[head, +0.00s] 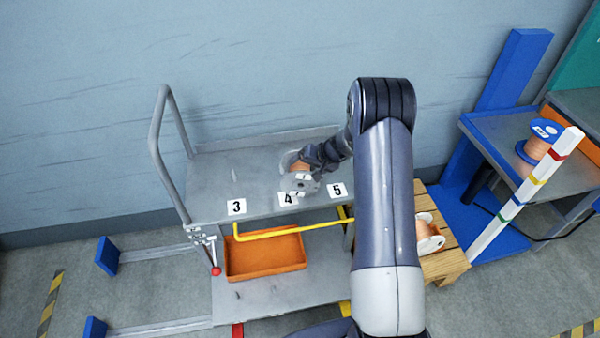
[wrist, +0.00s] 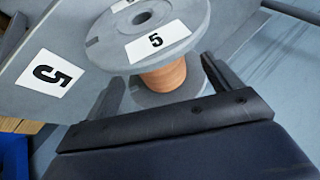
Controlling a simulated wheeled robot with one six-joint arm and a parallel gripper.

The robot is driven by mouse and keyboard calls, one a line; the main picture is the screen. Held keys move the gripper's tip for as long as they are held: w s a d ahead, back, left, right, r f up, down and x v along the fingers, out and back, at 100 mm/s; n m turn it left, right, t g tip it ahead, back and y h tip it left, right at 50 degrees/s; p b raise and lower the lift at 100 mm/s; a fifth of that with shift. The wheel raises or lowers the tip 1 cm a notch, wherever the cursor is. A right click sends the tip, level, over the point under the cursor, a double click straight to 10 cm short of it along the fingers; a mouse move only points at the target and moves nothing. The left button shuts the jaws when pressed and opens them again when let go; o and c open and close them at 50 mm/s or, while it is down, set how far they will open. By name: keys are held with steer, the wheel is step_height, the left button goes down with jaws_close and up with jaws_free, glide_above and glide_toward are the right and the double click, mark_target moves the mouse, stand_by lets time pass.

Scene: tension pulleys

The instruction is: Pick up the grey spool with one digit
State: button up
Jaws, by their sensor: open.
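The grey spool (head: 303,187) with copper-coloured winding stands on the cart's top shelf, behind the label 4. In the wrist view, the grey spool (wrist: 110,35) shows a top flange with a white label reading 5. A second label at the picture's top edge is cut off. My gripper (head: 308,168) is at the spool in the head view, and my wrist hides part of it. In the wrist view, the fingers of my gripper (wrist: 160,86) are open, one on each side of the copper winding below the top flange. I cannot tell whether they touch it.
The grey cart (head: 225,170) carries labels 3, 4 and 5, with an orange tray (head: 265,262) below and a yellow bar in front. A white-flanged spool (head: 428,232) sits on a wooden pallet (head: 450,265). A blue spool (head: 542,130) stands on the right bench.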

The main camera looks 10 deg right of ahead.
mark_target(305, 167)
steer(key=shift+p+x, duration=0.55)
steer(key=shift+x, duration=2.1)
steer(key=shift+d+f, duration=0.1)
steer(key=shift+d, duration=0.05)
steer(key=shift+c, duration=0.3)
steer(key=c, duration=1.5)
step_height(305, 167, up, 10)
steer(key=shift+r, duration=0.1)
steer(key=shift+c, duration=0.2)
